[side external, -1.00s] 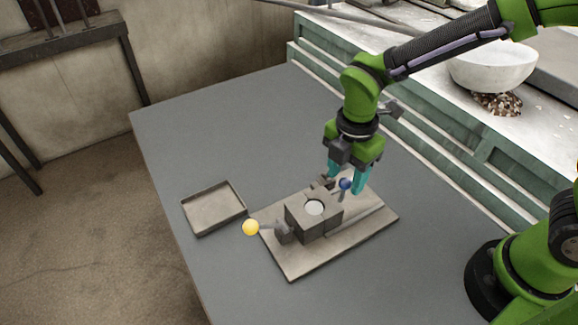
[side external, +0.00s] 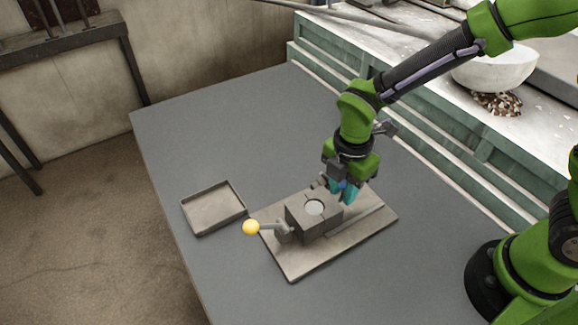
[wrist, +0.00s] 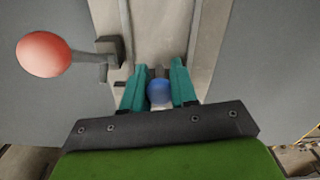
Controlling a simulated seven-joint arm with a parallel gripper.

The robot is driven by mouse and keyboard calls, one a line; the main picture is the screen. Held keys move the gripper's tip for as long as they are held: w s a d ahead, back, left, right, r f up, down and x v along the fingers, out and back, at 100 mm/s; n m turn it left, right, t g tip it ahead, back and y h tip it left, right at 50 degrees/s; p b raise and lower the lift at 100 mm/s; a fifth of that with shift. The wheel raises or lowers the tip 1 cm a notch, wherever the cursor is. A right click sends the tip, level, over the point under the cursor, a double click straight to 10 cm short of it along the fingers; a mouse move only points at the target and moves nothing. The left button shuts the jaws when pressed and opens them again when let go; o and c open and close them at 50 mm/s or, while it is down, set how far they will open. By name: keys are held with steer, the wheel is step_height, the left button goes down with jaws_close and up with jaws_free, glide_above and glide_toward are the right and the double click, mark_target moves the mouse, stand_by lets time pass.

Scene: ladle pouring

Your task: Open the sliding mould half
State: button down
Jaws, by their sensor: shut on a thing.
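The grey mould block (side external: 308,222) stands on a flat base plate (side external: 355,236), with a round pale opening in its top. My gripper (side external: 345,193) is low at the block's far right side, its teal fingers shut on the blue knob (side external: 341,184). In the wrist view the blue knob (wrist: 159,92) sits between the two teal fingers of my gripper (wrist: 158,84). The fingers hide most of the knob in the side view. The seam between the mould halves is too small to judge.
A lever with a yellow ball (side external: 251,227) sticks out at the block's left. A red ball (wrist: 43,54) on a lever shows only in the wrist view. An empty shallow tray (side external: 213,208) lies left of the plate. The grey table (side external: 230,125) is clear behind.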

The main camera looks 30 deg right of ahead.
steer(key=shift+d, duration=4.2)
steer(key=c, duration=1)
jaws_free()
steer(key=shift+o, duration=0.4)
steer(key=shift+a+r, duration=0.1)
steer(key=shift+r, duration=0.05)
steer(key=shift+r, duration=0.3)
step_height(320, 180, up, 16)
